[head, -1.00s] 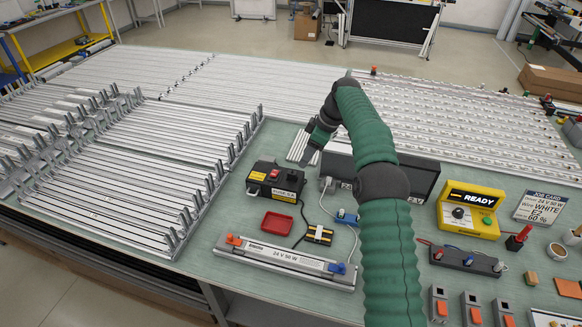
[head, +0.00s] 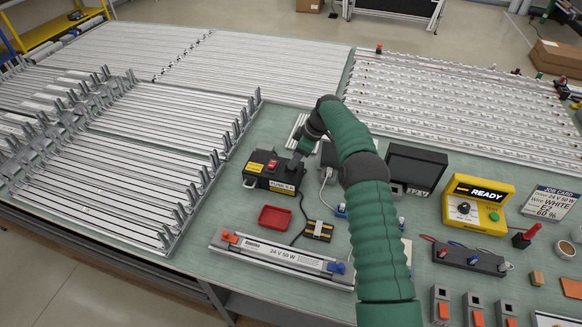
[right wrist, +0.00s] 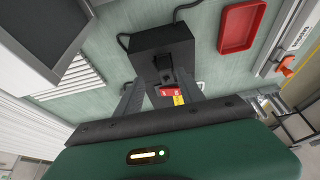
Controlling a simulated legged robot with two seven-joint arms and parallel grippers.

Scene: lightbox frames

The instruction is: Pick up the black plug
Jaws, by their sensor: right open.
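A black box (head: 272,175) with a red switch (head: 272,164) and a yellow fuse label stands on the green bench. In the right wrist view, a small dark block (right wrist: 163,66) that looks like the black plug sits at the box's (right wrist: 150,38) face, beside the red switch (right wrist: 168,92). My right gripper (head: 294,161) is at the right rear of the box. In the right wrist view its open fingers (right wrist: 160,92) reach toward the box, either side of the dark block; I cannot tell whether they touch. My left gripper is out of view.
A red tray (head: 275,217) and a long 24 V lamp bar (head: 280,256) lie in front of the box. Black power supplies (head: 414,168) and a yellow READY tester (head: 476,205) stand right. Racks of metal profiles (head: 150,150) fill the left. A black cable trails on the bench.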

